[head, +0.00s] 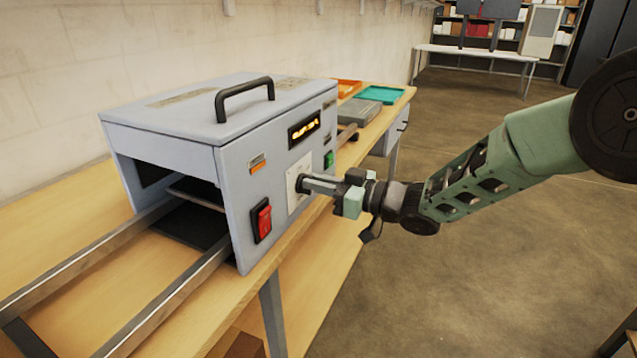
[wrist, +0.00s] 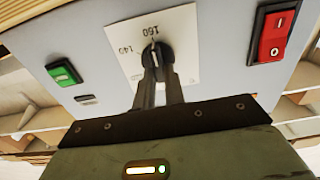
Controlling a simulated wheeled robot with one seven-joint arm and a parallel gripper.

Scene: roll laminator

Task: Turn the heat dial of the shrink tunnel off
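The shrink tunnel (head: 180,120) is a grey box with a black top handle on the wooden bench. Its heat dial (wrist: 157,60) is a black knob on a white plate (wrist: 187,30), which also shows in the head view (head: 294,200). The wrist view shows the panel upside down, with 140 and 160 readable; other marks are hidden or unclear. A pale pointer mark is near the knob's top, close to the 160 label. My gripper (wrist: 159,78) reaches straight at the panel, its two fingers close together on either side of the knob, seemingly touching it.
A red rocker switch (wrist: 272,34) and a green button (wrist: 63,73) flank the dial plate. A lit display (head: 304,130) is above it. Metal rails (head: 165,292) run out of the tunnel's opening. Teal (head: 381,94) and orange trays lie behind. Floor right of the bench is clear.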

